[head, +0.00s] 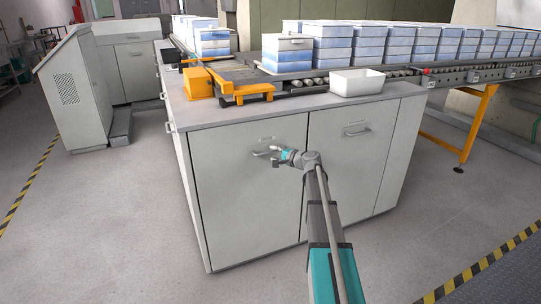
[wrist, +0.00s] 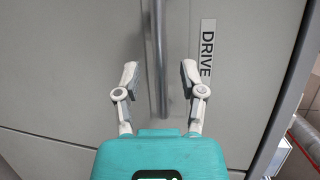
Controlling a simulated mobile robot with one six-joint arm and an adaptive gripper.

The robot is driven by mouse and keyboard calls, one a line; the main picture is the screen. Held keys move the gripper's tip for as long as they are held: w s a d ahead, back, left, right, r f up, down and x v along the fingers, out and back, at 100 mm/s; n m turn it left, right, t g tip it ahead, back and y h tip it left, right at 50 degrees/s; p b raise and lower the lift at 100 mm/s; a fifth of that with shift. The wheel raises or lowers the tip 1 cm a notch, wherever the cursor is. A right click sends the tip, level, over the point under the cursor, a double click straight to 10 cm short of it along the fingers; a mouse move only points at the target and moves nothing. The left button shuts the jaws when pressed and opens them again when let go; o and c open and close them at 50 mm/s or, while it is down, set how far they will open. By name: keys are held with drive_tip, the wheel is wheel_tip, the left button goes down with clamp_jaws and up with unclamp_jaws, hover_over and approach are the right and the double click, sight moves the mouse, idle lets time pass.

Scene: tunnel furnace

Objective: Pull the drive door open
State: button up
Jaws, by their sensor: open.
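The drive door (head: 245,195) is the left door on the front of the grey cabinet, and it looks shut. Its DRIVE label (wrist: 207,47) reads clearly in the wrist view. Its bar handle (wrist: 158,50) runs upright through the middle of that view. My gripper (wrist: 159,76) is open, with one finger on each side of the bar and a gap on both sides. In the head view my gripper (head: 268,156) is at the handle and partly hides it. I cannot tell exactly how deep the bar sits between the fingers.
A second door (head: 345,170) with its own handle (head: 357,132) is to the right. A white bin (head: 357,82) and an orange fixture (head: 245,92) stand on top. A roller conveyor (head: 470,77) carries several blue-white stacks behind. The floor (head: 120,220) left of the cabinet is clear.

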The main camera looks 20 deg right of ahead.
drive_tip(key=shift+x, duration=1.2)
clamp_jaws()
